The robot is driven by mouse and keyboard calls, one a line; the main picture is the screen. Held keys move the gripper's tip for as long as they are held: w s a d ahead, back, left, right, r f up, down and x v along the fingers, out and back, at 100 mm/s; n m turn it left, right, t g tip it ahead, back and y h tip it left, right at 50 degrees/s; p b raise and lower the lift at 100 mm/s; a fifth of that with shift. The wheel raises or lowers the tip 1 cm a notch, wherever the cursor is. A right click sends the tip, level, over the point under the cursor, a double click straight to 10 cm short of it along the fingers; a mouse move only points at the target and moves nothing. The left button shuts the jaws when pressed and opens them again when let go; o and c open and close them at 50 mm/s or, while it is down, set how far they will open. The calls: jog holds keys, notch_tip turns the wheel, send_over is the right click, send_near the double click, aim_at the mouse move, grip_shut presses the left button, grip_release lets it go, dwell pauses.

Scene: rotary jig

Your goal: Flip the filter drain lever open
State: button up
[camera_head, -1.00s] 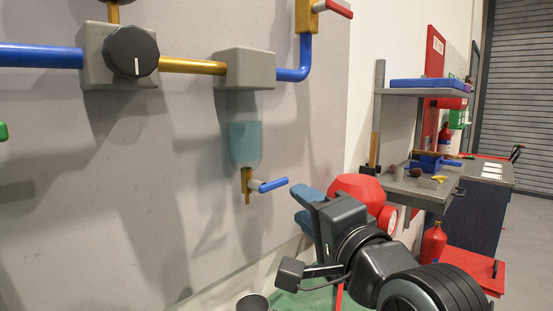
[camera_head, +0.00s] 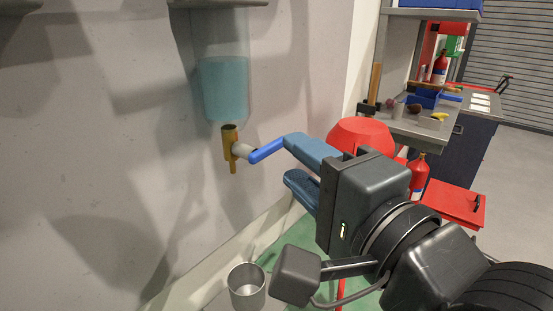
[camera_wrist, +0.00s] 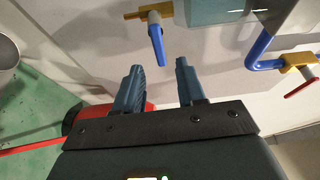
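The filter drain lever is a blue handle (camera_head: 266,151) on a grey stem, attached to a brass drain valve (camera_head: 230,143) under the clear filter bowl (camera_head: 224,88) with bluish liquid. The handle points right and slightly up in the head view. My gripper (camera_head: 288,160) is open, with two blue fingers. The handle's free end is at the upper fingertip in the head view; I cannot tell if they touch. In the wrist view the handle (camera_wrist: 157,45) points toward the gap between the fingertips of my gripper (camera_wrist: 158,66), with nothing held.
A metal cup (camera_head: 247,286) stands below the valve, and it also shows in the wrist view (camera_wrist: 7,52). A red rounded object (camera_head: 360,135) is behind my gripper. A grey workbench (camera_head: 425,125) stands to the right. The wall left of the valve is bare.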

aim_at(279, 146)
jog(key=shift+w+a+f+b, duration=0.2)
jog(key=shift+w+a+b, duration=0.1)
jog(key=shift+b, duration=0.7)
jog(key=shift+r+p+x, duration=0.15)
jog(key=shift+p+x, duration=0.05)
jog(key=shift+x, duration=1.1)
jog(key=shift+r+p+x, duration=0.1)
jog(key=shift+p+x, duration=0.1)
jog(key=shift+x, duration=1.1)
jog(key=shift+d, duration=0.1)
grip_shut()
